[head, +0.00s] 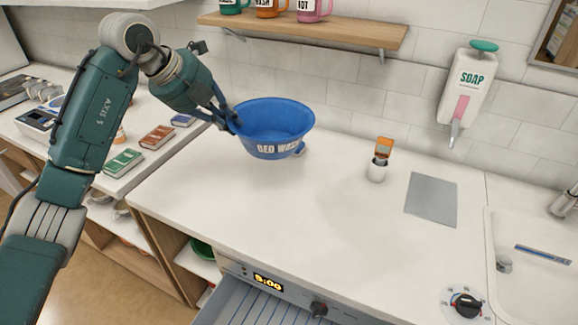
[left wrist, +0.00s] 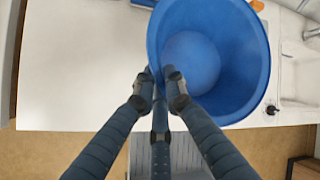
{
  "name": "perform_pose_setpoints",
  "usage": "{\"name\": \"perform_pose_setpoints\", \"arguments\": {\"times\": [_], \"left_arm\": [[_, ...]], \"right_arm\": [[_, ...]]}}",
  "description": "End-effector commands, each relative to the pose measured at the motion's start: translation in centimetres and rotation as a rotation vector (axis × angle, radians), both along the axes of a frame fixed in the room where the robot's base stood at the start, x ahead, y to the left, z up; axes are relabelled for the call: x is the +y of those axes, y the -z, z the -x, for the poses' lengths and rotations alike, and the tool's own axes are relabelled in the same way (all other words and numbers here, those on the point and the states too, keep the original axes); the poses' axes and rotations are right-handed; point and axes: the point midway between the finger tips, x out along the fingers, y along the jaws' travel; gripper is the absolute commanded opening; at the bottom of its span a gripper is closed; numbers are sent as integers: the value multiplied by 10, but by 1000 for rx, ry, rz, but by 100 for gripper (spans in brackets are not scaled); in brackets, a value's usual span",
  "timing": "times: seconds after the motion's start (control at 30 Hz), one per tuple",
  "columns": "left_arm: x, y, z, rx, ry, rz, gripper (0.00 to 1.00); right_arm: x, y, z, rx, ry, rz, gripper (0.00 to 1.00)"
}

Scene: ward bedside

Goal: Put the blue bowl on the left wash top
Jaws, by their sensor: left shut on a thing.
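My left gripper (head: 231,122) is shut on the bowl's left rim. In the left wrist view the blue bowl (left wrist: 238,60) opens toward the camera, and my left gripper (left wrist: 160,84) has its fingers at the bowl's near wall. The bowl's underside is hidden. My right gripper is not in view.
A small white holder with an orange-topped item (head: 377,170) and a grey mat (head: 431,199) lie right of the bowl, before the sink (head: 530,275). A shelf with mugs (head: 300,28) and a soap dispenser (head: 467,85) are on the wall. The front middle is clear.

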Motion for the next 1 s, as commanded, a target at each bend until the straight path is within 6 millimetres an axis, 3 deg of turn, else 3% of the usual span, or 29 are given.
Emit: {"name": "perform_pose_setpoints", "arguments": {"times": [0.07,0.17,0.7,1.0], "left_arm": [[4,-5,-2,1,-46,3,0],[6,5,-3,6,-71,3,0],[6,135,-2,7,-70,4,0],[6,160,-2,5,-69,4,0]], "right_arm": [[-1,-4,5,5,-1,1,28],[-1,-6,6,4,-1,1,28],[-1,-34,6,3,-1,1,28],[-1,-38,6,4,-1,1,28]]}}
